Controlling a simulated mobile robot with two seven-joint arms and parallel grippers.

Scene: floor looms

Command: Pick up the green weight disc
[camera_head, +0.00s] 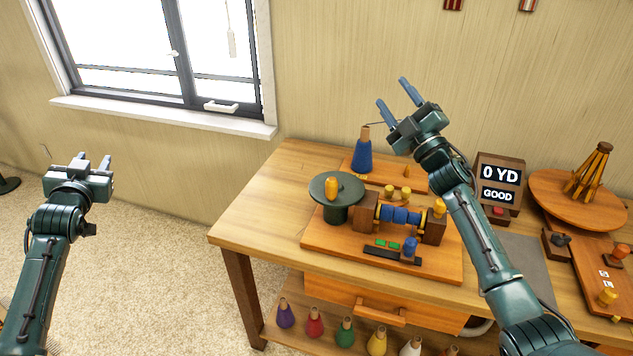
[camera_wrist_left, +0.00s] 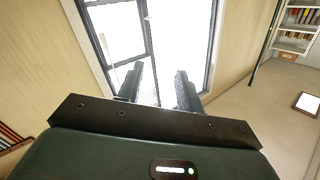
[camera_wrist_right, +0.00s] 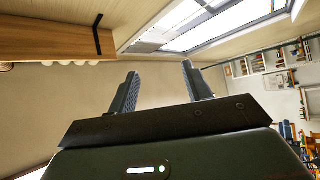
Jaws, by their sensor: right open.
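A dark green round disc (camera_head: 348,184) lies flat on top of a dark green cylinder at the left of the wooden winding device on the table. A yellow-orange knob (camera_head: 331,188) stands on it. It is the likely green weight disc. My right gripper (camera_head: 392,91) is raised above and behind the device, pointing up and left, open and empty; its spread fingers show in the right wrist view (camera_wrist_right: 158,82). My left gripper (camera_head: 94,158) is far to the left of the table, over the carpet, open and empty; its fingers also show in the left wrist view (camera_wrist_left: 158,80).
The wooden table (camera_head: 262,218) has a clear left end. A blue cone (camera_head: 362,158) stands behind the disc, near my right gripper. A display reading "0 YD" and "GOOD" (camera_head: 499,182) stands right of my right arm. Several coloured cones stand on the lower shelf.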

